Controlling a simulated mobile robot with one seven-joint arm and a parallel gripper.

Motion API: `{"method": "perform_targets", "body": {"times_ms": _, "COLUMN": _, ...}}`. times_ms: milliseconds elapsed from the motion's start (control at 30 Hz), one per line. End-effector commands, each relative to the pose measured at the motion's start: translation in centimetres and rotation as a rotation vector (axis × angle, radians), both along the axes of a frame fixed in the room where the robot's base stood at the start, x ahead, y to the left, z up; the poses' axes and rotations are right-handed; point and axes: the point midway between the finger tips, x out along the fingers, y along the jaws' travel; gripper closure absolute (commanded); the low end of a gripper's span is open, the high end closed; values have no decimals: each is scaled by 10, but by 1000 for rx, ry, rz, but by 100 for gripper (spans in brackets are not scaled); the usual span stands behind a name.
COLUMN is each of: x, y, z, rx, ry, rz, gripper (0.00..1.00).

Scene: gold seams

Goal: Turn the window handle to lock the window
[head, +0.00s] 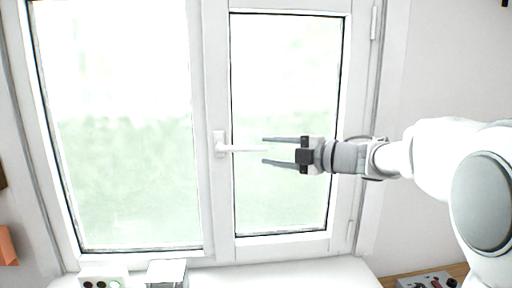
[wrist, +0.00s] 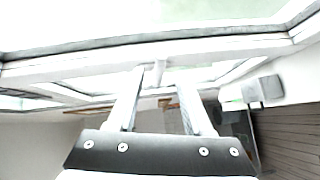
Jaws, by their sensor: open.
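The white window handle (head: 240,149) is on the middle frame of the window, its lever pointing horizontally to the right. My gripper (head: 264,151) is open, its two grey fingers pointing left, one above and one below the level of the lever's free end. In the wrist view my gripper (wrist: 158,88) shows two spread fingers, with the pale handle (wrist: 158,72) appearing between and beyond their tips. I cannot tell whether either finger touches the lever. The right window sash (head: 285,200) appears closed in its frame.
A white sill (head: 230,278) runs below the window. On it stand a white box with dark round holes (head: 103,283) and another white box (head: 167,272). A grey panel with knobs (head: 428,281) is at the lower right.

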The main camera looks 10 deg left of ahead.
Motion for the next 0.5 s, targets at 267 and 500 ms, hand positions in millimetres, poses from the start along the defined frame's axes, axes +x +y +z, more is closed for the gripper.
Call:
{"method": "perform_targets", "body": {"times_ms": 267, "x": 24, "y": 39, "z": -5, "rx": -1, "ry": 0, "rz": 1, "gripper": 49}}
{"method": "perform_targets", "body": {"times_ms": 500, "x": 29, "y": 49, "z": -6, "rx": -1, "ry": -1, "rz": 0, "gripper": 49}}
